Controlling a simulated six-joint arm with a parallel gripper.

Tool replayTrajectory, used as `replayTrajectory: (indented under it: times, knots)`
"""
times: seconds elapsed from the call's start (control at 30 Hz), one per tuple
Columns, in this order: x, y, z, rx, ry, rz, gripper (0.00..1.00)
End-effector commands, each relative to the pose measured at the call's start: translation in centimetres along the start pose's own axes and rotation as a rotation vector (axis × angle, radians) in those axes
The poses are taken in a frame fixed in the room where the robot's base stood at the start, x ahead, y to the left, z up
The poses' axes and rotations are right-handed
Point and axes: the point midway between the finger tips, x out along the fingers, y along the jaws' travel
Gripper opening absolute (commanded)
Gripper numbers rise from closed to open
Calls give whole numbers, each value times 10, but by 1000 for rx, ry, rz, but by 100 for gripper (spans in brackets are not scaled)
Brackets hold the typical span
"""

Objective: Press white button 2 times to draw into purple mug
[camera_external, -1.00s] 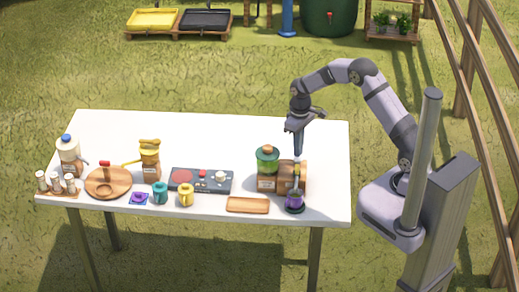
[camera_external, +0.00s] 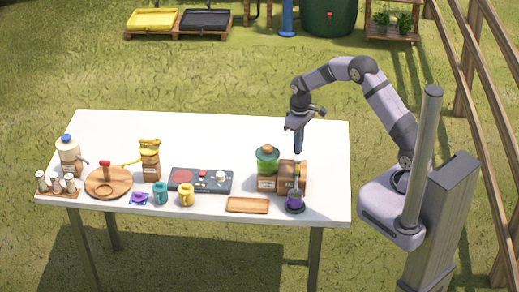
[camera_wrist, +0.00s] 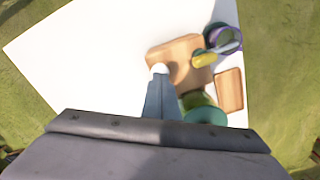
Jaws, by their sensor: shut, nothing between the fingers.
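The purple mug (camera_external: 294,203) stands at the front of the wooden dispenser (camera_external: 290,178), below its tap. The mug's purple rim shows in the wrist view (camera_wrist: 238,38), partly covered by the dispenser's tap (camera_wrist: 206,59). The white button (camera_wrist: 160,68) is on top of the dispenser's wooden block (camera_wrist: 182,60), right at my fingertips in the wrist view. My gripper (camera_external: 298,151) is shut and empty, pointing down just above the block. I cannot tell whether it touches the button.
A green jar (camera_external: 267,160) stands left of the block. A wooden tray (camera_external: 247,205) lies in front. A stove (camera_external: 201,180), teal mug (camera_external: 160,193), yellow mug (camera_external: 186,195) and grinder (camera_external: 149,160) stand further left. The back of the table (camera_external: 210,135) is clear.

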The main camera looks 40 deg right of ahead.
Motion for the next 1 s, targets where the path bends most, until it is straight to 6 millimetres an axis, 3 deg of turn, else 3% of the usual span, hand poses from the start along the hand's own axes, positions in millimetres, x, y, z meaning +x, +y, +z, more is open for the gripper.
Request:
replayTrajectory:
  times: [0.5, 1.0]
  knots:
    - [-49, 0, 0, 0, 1, 0, 0]
    - [-51, 0, 0, 0, 0, 0, 0]
